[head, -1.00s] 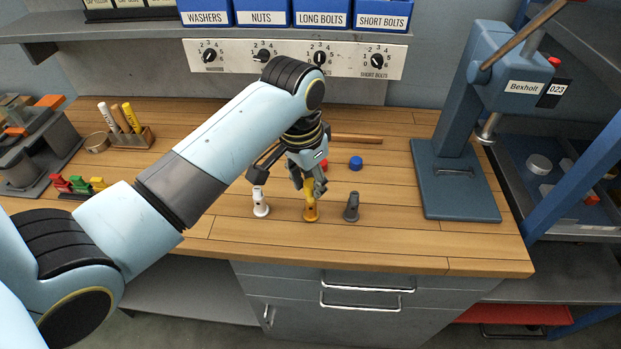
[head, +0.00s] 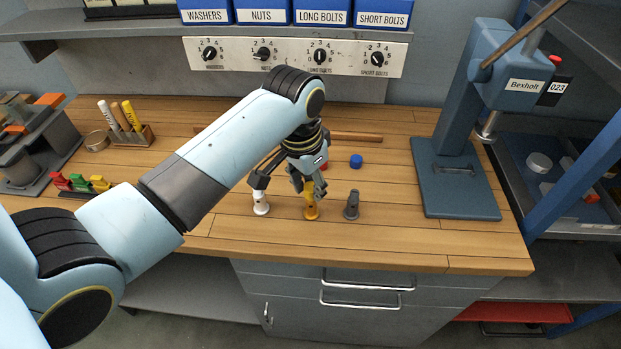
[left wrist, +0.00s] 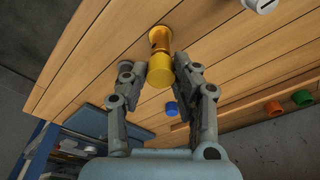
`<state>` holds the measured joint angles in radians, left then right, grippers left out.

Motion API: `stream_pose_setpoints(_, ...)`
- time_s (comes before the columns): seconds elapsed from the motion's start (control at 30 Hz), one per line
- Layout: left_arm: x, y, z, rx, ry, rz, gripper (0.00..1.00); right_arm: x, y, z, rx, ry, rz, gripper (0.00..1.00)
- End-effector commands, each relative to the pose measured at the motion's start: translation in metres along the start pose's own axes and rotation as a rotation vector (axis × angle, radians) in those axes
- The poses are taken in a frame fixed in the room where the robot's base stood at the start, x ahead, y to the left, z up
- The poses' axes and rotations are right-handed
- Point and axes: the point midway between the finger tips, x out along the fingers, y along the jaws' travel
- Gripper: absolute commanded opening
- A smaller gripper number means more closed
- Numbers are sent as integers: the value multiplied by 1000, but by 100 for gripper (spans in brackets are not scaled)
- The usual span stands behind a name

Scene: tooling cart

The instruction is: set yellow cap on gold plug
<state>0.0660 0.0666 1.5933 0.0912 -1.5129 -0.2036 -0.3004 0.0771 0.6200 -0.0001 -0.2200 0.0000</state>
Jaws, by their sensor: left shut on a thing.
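The yellow cap (left wrist: 160,72) is between the fingers of my left gripper (left wrist: 160,78), which is shut on it. In the head view my left gripper (head: 309,183) is above the gold plug (head: 311,211), and its fingers partly hide the yellow cap (head: 319,188). The gold plug stands upright on the wooden bench. In the left wrist view the gold plug (left wrist: 160,38) is in line with the cap, just beyond it. I cannot tell whether the cap is fully seated. My right gripper is in neither view.
A white plug (head: 260,204) stands left of the gold one, a grey plug (head: 351,206) right. A blue cap (head: 356,161) and a partly hidden red cap (head: 324,166) lie behind. A blue press (head: 455,180) stands at right. The bench front is clear.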

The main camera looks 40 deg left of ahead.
Motion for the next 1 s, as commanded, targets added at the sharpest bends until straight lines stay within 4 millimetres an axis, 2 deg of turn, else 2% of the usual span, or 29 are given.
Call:
stream_pose_setpoints(0.77, 3, 0, 0, 0, 0, 0, 14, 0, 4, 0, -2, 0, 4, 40)
stream_pose_setpoints(0.8, 3, 0, 0, 0, 0, 0, 30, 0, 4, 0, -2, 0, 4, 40)
stream_pose_setpoints(1.0, 3, 0, 0, 0, 0, 0, 54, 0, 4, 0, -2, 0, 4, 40)
